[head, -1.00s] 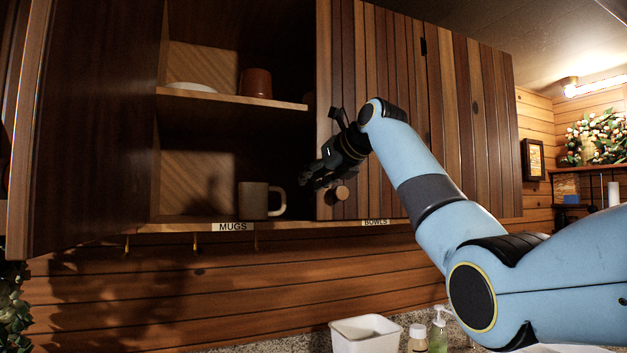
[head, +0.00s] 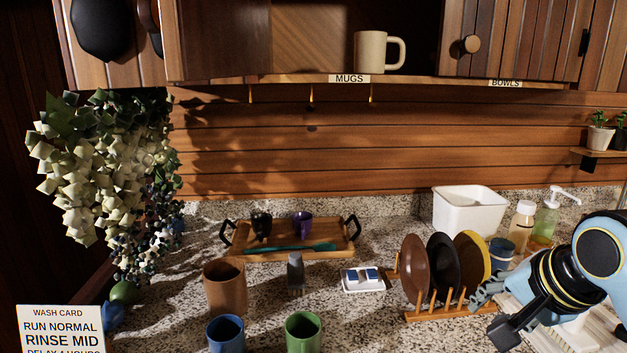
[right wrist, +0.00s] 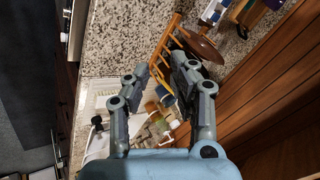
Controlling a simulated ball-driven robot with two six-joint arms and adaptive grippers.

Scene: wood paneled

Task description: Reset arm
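My right gripper (head: 490,312) is low at the right of the head view, beside the wooden dish rack (head: 450,312). In the right wrist view the two fingers of my right gripper (right wrist: 159,68) stand apart with nothing held between them. The rack with its plates shows beyond the fingertips. A beige mug (head: 372,52) stands upright in the open cabinet above the MUGS label (head: 349,79), well away from the gripper. My left gripper is in neither view.
A wooden tray (head: 285,252) with small cups lies on the granite counter. Brown (head: 225,288), blue (head: 225,335) and green (head: 303,333) cups stand nearer. A white bin (head: 468,212) and soap bottles (head: 545,222) are at the back right. The cabinet shelf edge (head: 430,81) overhangs the counter.

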